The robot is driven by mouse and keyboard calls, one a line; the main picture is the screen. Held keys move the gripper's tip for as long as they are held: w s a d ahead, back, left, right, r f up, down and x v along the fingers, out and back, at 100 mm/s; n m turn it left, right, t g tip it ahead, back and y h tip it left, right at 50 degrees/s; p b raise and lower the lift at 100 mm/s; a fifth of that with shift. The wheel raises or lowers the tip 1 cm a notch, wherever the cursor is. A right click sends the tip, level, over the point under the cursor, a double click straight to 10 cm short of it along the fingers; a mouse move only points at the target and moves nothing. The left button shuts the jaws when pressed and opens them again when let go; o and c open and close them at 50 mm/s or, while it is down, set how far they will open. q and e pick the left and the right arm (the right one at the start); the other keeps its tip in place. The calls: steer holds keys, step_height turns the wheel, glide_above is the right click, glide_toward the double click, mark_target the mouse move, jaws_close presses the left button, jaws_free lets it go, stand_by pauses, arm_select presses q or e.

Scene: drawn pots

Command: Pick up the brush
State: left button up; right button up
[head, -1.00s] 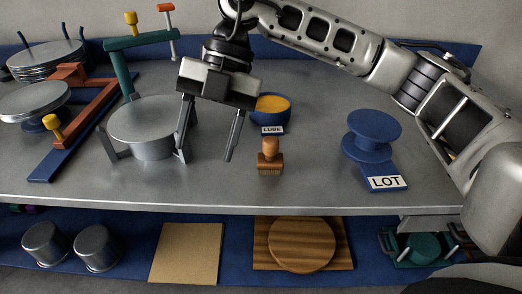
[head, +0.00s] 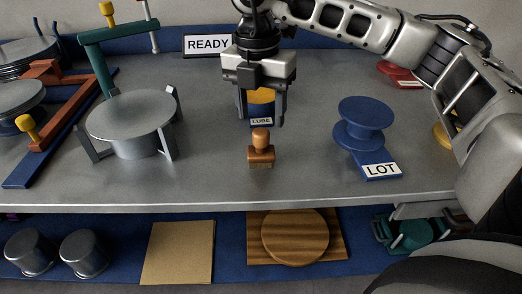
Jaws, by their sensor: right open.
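The brush (head: 261,150) is a small wooden block with a rounded knob handle and bristles below. It stands upright on the grey metal table (head: 215,165) near the middle of the head view. My right gripper (head: 262,122) is open and empty, its fingers pointing down just behind and above the brush, apart from it as far as I can see. My left gripper is not in view.
A round metal plate on legs (head: 132,112) stands to the left. A blue spool stand labelled LOT (head: 366,110) stands to the right. A READY sign (head: 208,44) is at the back. Table in front of the brush is clear.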

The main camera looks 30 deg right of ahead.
mark_target(260, 131)
steer(key=shift+s+a+f+p, duration=0.1)
steer(key=shift+f+p, duration=0.15)
steer(key=shift+f, duration=1.1)
steer(key=shift+s+a+f+p, duration=0.1)
steer(key=shift+f+p, duration=0.1)
steer(key=shift+f, duration=1.15)
steer(key=c, duration=1.1)
